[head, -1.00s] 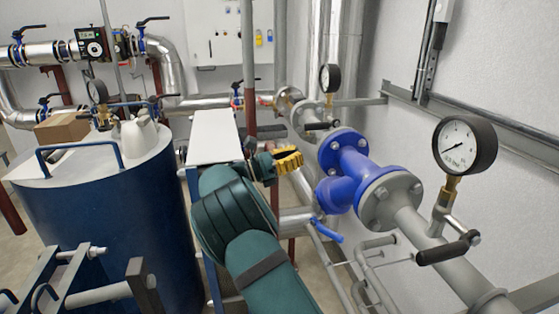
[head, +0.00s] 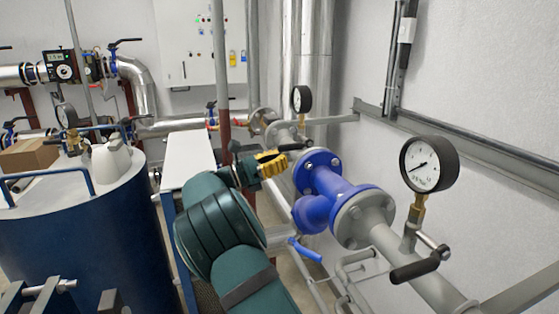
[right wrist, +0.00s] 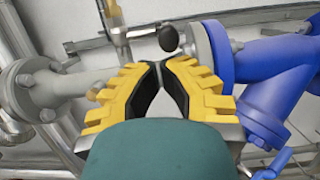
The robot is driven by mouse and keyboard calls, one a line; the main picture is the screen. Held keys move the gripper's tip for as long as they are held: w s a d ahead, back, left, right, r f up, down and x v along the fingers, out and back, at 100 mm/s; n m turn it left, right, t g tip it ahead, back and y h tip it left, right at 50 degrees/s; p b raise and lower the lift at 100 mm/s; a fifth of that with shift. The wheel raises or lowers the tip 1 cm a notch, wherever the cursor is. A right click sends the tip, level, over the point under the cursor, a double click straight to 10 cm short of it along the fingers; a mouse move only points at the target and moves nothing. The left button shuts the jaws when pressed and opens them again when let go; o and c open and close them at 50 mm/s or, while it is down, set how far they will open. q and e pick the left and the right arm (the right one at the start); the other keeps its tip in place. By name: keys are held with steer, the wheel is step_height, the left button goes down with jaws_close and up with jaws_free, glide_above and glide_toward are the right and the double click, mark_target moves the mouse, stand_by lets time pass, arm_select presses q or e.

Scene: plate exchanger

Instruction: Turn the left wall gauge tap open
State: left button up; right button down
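The left wall gauge (head: 302,98) is a round dial with a black rim on the pipe along the right wall, beyond the blue valve body. Its tap has a black handle (head: 295,146) just below it. In the right wrist view the tap's handle end (right wrist: 168,38) shows as a black knob just beyond my fingertips, beside the metal tap body (right wrist: 120,35). My right gripper (head: 283,160), with yellow fingers, is just short of the handle. In the right wrist view its fingertips (right wrist: 160,66) come together with nothing visible between them. My left gripper is out of view.
The blue valve body (head: 330,190) lies close right of my right gripper. A nearer gauge (head: 428,165) with its own black-handled tap (head: 415,268) stands at right. A blue tank (head: 80,235) and a white panel (head: 188,160) are at left.

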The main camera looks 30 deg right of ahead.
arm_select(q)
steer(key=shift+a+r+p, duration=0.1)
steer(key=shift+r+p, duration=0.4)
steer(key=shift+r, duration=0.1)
arm_select(e)
steer(key=shift+a+r, duration=0.1)
steer(key=shift+r, duration=0.25)
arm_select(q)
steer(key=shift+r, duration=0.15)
